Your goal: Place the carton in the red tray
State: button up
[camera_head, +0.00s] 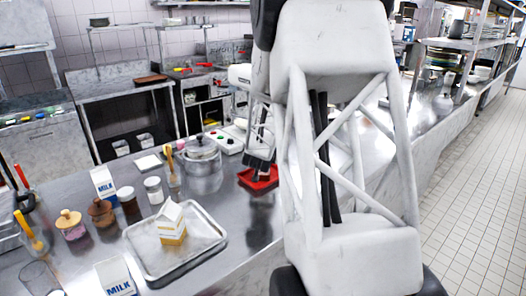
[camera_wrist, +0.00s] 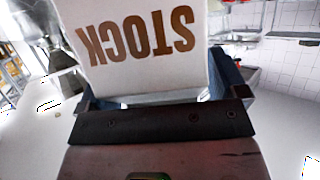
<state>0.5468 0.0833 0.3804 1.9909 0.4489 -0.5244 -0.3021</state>
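A white carton with brown STOCK lettering (camera_wrist: 140,40) fills the space between the fingers of my gripper (camera_wrist: 152,85) in the wrist view. The fingers appear closed on its two sides, and the lettering is upside down there. In the head view my gripper (camera_head: 260,158) is over the small red tray (camera_head: 268,184) on the steel counter. My arm hides much of that area, and I cannot make out the held carton or whether it touches the tray.
A steel tray (camera_head: 150,266) holds a white-and-yellow carton (camera_head: 171,223). Milk cartons (camera_head: 104,183) (camera_head: 115,277), jars (camera_head: 71,224) and a lidded pot (camera_head: 203,165) stand nearby on the left. The pot is close to the red tray. Counter in front of the red tray looks clear.

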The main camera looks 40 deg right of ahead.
jog(key=shift+r, duration=0.15)
jog(key=shift+v, duration=1.15)
jog(key=v, duration=0.9)
jog(key=shift+s+a, duration=0.25)
jog(key=shift+r, duration=0.15)
jog(key=s+a+r+n+y, duration=0.3)
jog(key=a+y, duration=0.1)
jog(key=a, duration=0.8)
jog(key=s+a+r+n+y, duration=0.2)
jog(key=s+a+y, duration=0.15)
jog(key=a, duration=0.75)
jog(key=s+a+n+g, duration=0.1)
jog(key=s+a, duration=0.3)
jog(key=s, duration=0.4)
jog(key=s+a+r+n+g+y, duration=0.1)
jog(key=s+a+g, duration=0.2)
jog(key=s+a, duration=0.2)
jog(key=s+a+n+g+y, duration=0.1)
jog(key=s+a+g, duration=0.2)
jog(key=s, duration=0.7)
jog(key=shift+s+a+r+n, duration=0.4)
jog(key=shift+a, duration=0.8)
